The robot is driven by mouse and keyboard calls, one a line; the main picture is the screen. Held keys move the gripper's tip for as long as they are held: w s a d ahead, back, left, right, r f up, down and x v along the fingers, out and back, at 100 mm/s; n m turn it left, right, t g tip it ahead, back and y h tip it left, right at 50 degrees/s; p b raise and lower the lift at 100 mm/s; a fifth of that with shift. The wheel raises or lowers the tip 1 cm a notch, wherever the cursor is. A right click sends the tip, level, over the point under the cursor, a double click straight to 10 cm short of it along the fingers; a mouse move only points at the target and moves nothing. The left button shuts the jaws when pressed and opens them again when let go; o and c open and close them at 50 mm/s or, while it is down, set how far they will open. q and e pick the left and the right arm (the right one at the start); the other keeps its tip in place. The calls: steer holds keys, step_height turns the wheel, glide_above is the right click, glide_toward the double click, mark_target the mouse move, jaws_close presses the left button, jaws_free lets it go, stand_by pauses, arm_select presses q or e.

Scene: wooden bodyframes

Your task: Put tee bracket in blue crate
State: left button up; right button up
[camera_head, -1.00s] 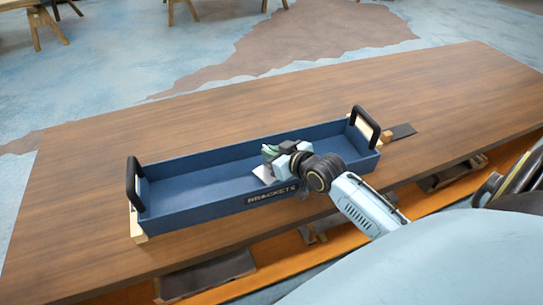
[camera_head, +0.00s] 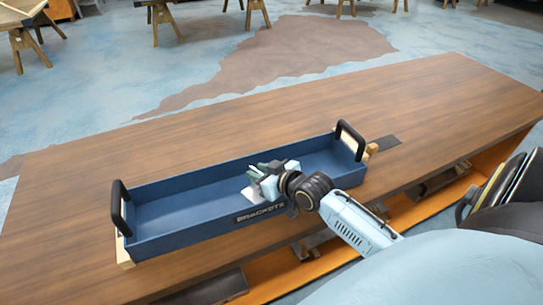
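The blue crate (camera_head: 170,217) is a long shallow tray with black end handles and the label BRACKETS on its near side. It stands on the wooden table. My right gripper (camera_head: 258,177) reaches in over the near wall and is low over the crate's middle. A small pale flat piece (camera_head: 251,195), perhaps the tee bracket, shows at the fingertips, inside the crate's outline. I cannot tell whether the fingers hold it or it lies on the crate floor. My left gripper is not in view.
The wooden table (camera_head: 430,100) is mostly clear behind the crate. A dark flat plate (camera_head: 385,142) lies right of the crate. Pale wooden blocks show at the crate's ends. An orange lower shelf (camera_head: 400,207) with dark parts is under the near edge. Wooden trestles stand far back.

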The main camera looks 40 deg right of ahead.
steer(key=p+v, duration=0.1)
steer(key=v, duration=1)
steer(key=shift+s, duration=0.35)
steer(key=shift+r, duration=0.1)
steer(key=s+a+f+g+h, duration=0.1)
steer(key=s+a+f+g, duration=0.1)
steer(key=s+a+g, duration=0.5)
steer(key=s+a+f+g, duration=0.3)
steer(key=s+a, duration=0.1)
steer(key=s, duration=0.4)
step_height(320, 180, down, 26)
steer(key=s+g, duration=0.1)
steer(key=s, duration=0.1)
steer(key=s+d+f+n+g, duration=0.1)
steer(key=s+d+f, duration=0.1)
steer(key=s+f, duration=1.1)
steer(key=s, duration=0.2)
steer(key=shift+s+d+f+h, duration=0.25)
steer(key=shift+d+h, duration=0.05)
